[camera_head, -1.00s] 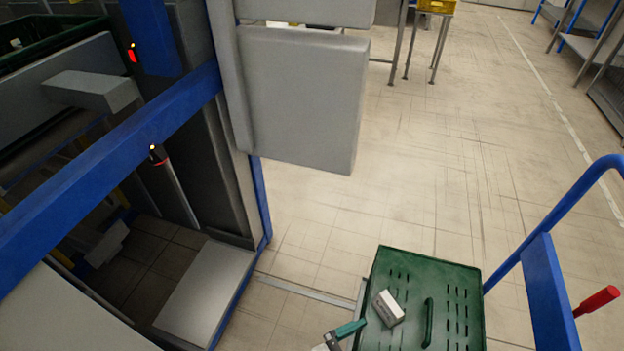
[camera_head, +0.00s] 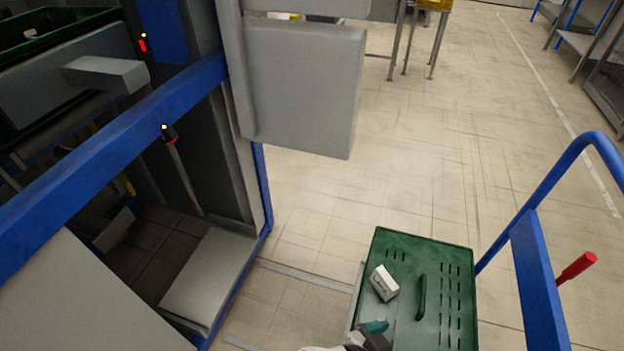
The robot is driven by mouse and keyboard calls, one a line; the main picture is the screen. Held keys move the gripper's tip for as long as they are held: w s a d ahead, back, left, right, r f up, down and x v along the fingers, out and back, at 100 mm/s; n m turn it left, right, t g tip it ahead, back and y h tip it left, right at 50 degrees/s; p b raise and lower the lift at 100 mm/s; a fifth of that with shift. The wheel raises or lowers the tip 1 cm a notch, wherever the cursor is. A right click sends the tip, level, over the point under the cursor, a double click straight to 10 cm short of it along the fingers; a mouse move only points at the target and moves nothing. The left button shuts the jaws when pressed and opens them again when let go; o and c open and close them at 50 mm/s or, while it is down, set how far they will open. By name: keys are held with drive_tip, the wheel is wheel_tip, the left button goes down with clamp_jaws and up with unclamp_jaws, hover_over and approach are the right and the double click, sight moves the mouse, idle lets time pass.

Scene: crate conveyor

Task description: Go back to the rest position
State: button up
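My gripper (camera_head: 374,334) shows at the bottom edge of the head view, over the near left corner of the green crate. A small white box with a dark label (camera_head: 384,283) lies on the green crate (camera_head: 440,255), up and slightly right of my gripper. The box and my gripper look apart.
A blue-framed grey conveyor machine (camera_head: 110,155) fills the left. A grey panel (camera_head: 303,88) juts out at top centre. A blue cart handle (camera_head: 540,200) with a red grip (camera_head: 577,268) stands at the right. The tiled floor (camera_head: 420,150) beyond the crate is clear.

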drive_tip(key=s+d+r+n+y, duration=0.2)
drive_tip(key=d+r+n+y, duration=0.1)
drive_tip(key=d+n+y, duration=0.75)
drive_tip(key=s+d+f+g+b, duration=0.1)
drive_tip(key=s+f+g+b, duration=0.1)
drive_tip(key=s+f+b, duration=0.45)
drive_tip(key=s+f+g+b, duration=0.1)
drive_tip(key=s+f+b, duration=0.3)
drive_tip(key=f, duration=0.6)
wheel_tip(320, 180, up, 26)
drive_tip(key=p, duration=2.6)
drive_tip(key=shift+d+r+m, duration=0.15)
drive_tip(key=shift+r+m, duration=0.05)
drive_tip(key=shift+m, duration=0.15)
